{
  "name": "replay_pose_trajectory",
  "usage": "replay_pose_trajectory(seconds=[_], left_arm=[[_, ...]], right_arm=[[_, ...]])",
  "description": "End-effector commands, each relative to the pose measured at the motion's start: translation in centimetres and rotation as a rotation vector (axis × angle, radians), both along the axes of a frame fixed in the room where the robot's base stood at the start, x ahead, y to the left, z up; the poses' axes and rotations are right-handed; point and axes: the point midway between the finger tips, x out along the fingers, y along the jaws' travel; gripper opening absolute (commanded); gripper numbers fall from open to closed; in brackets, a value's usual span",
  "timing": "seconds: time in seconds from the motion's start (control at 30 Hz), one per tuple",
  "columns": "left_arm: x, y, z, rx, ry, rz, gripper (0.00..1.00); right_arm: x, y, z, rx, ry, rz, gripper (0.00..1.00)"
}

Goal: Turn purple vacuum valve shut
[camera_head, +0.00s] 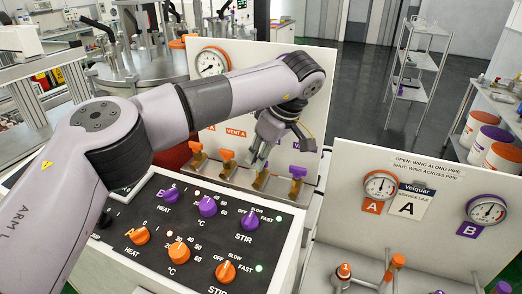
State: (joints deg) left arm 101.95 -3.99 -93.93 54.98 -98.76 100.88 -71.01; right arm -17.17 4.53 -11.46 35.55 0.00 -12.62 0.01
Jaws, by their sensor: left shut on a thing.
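A row of small valves stands in front of a white panel (225,110). Two have orange wing handles, at the left end (197,147) and beside it (227,156). A purple-winged valve (298,171) is at the right end, apart from my gripper. My left gripper (259,160) reaches down to the valve (261,180) between the orange ones and that purple one. It is shut on that valve's handle, which the fingers mostly hide, so its wing angle and colour are unclear. My right gripper is not in view.
A control box (190,235) with orange and purple knobs stands in front of the valves. At right, a second white panel (345,160) carries gauges and a sign saying open is wing along pipe, shut is wing across. A gauge (211,63) sits behind my arm.

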Motion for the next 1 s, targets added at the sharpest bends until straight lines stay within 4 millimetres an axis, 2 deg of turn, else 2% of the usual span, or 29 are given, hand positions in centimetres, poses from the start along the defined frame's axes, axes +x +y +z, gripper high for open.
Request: replay_pose_trajectory(seconds=[0.3,0.8,0.83,1.0], left_arm=[[0.09,-0.04,0.28,-0.001,-0.004,0.111,0.0],[0.12,-0.03,0.22,-0.002,-0.004,0.129,0.0],[0.12,-0.03,0.23,-0.002,-0.004,0.129,0.19],[0.09,-0.01,0.16,-0.001,-0.003,0.128,0.29]], right_arm=[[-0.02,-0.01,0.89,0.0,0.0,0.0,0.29],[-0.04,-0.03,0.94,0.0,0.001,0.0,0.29],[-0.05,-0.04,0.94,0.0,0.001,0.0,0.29],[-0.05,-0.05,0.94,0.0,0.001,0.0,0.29]])
